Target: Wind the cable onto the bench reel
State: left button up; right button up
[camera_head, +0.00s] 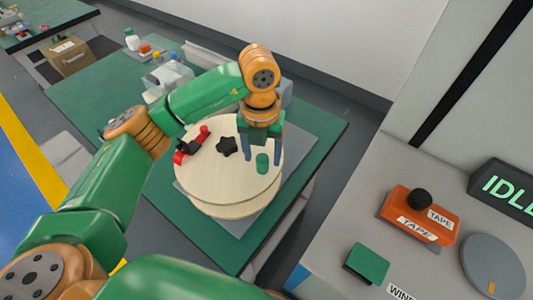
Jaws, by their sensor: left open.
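The bench reel (225,188) is a pale wooden disc lying flat on a grey plate on the green bench. A black star-shaped knob (227,146) sits at its middle. A green upright peg (262,163) stands near its right side. No cable can be made out. My right gripper is not in view.
A grey machine at the right carries an orange tape unit (419,216), a green block (367,264), a grey dial (492,265) and an IDLE display (505,186). Bottles and clear containers (167,78) stand at the bench's back. The bench's front right is clear.

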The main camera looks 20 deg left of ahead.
aim_at(262, 158)
pick_arm(q)
notch_tip(262, 158, down, 2)
jog(key=shift+f, duration=0.2)
jog(key=shift+w+a+f, duration=0.1)
jog(key=shift+f, duration=0.25)
grip_shut()
jog(key=shift+r, duration=0.1)
dwell(0.9)
